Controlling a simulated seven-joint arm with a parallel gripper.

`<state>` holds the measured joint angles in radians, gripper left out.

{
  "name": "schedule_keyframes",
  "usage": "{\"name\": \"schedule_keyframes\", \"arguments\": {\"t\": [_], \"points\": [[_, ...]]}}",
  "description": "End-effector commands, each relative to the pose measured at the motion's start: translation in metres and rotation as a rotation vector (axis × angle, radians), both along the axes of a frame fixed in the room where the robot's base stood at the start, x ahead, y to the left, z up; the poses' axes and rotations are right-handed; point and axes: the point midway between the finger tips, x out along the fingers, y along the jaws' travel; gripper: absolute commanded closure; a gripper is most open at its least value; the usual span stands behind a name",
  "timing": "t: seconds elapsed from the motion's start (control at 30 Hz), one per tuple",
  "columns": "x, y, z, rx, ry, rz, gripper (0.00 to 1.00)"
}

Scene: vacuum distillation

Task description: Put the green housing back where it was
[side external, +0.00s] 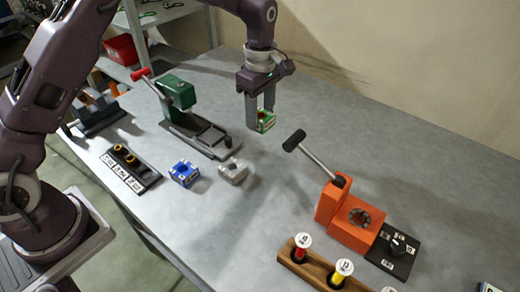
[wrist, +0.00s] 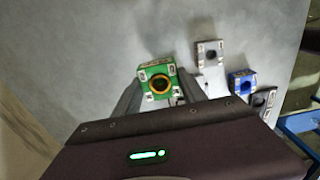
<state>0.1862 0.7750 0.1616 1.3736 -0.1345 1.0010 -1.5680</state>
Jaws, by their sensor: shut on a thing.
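The green housing (side external: 265,121) is a small green block with white labels. In the wrist view the green housing (wrist: 157,84) shows an orange ring around its central hole. My gripper (side external: 262,112) is shut on it and holds it above the table, fingers pointing down. In the wrist view the fingers of my gripper (wrist: 160,98) lie on either side of it. A blue housing (side external: 184,173) and a grey housing (side external: 233,171) stand side by side on the table, left of and nearer than the held one. The wrist view also shows the grey housing (wrist: 209,53) and the blue housing (wrist: 241,81).
A green press with a red handle (side external: 178,92) stands behind the housings. A black rack with orange rings (side external: 130,168) is at left. An orange lever press (side external: 348,215) and a wooden vial holder (side external: 318,268) stand at front right. The table's middle is clear.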

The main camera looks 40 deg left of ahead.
Motion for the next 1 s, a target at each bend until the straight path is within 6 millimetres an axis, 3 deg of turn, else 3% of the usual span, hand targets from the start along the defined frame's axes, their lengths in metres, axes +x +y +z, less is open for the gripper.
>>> {"name": "schedule_keyframes", "arguments": {"t": [0.2,0.5,0.83,0.87,0.93,1.0], "points": [[-0.001,0.000,-0.048,0.000,0.004,0.002,1.00],[-0.001,0.000,-0.093,0.000,0.004,0.001,1.00],[0.000,0.000,-0.097,0.000,0.001,0.001,1.00],[0.000,0.000,-0.097,0.000,0.002,0.001,0.45],[0.000,0.000,-0.097,0.000,0.002,0.001,0.32],[0.000,0.000,-0.097,0.000,0.002,0.001,0.30]]}}
